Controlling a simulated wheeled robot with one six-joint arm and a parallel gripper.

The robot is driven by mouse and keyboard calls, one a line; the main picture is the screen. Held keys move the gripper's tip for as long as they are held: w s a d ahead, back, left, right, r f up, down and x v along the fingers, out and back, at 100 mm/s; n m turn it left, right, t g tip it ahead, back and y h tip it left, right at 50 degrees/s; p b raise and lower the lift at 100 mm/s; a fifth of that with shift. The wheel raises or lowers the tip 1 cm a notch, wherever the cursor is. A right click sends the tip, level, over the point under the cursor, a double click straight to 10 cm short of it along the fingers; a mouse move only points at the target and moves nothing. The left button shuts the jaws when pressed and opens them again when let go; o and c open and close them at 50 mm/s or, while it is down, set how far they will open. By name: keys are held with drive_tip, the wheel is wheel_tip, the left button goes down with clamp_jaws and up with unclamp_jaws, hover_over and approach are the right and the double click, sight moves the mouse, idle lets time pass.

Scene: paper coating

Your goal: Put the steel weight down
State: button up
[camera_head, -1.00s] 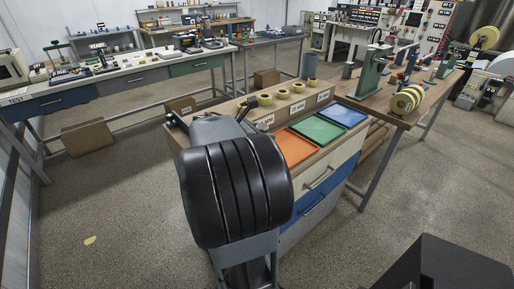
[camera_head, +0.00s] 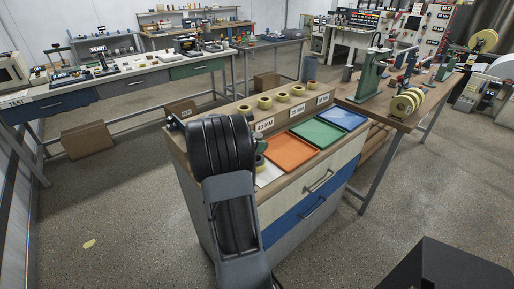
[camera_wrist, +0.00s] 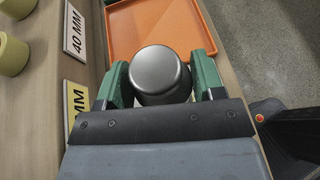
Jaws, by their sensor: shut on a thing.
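The steel weight (camera_wrist: 160,72) is a smooth grey cylinder, seen from above in the wrist view. My gripper (camera_wrist: 161,80) has its two green fingers closed on either side of it. In the wrist view the weight is just short of the orange tray (camera_wrist: 155,54), above the cabinet top. How far its base is from the surface is hidden. In the head view my arm covers most of the gripper; a green finger shows beside the orange tray (camera_head: 291,154).
A white sheet (camera_head: 268,176) lies left of the orange tray. A green tray (camera_head: 318,134) and a blue tray (camera_head: 343,119) continue the row. Several yellow rolls (camera_head: 265,103) sit on the raised ledge behind, above size labels, including a 40 MM sign (camera_wrist: 74,32).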

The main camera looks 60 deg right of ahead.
drive_tip(key=shift+f, duration=1.2)
drive_tip(key=shift+f, duration=0.25)
drive_tip(key=shift+f+b, duration=0.35)
drive_tip(key=shift+b, duration=0.05)
drive_tip(key=o, duration=1.4)
drive_tip(key=shift+o, duration=0.2)
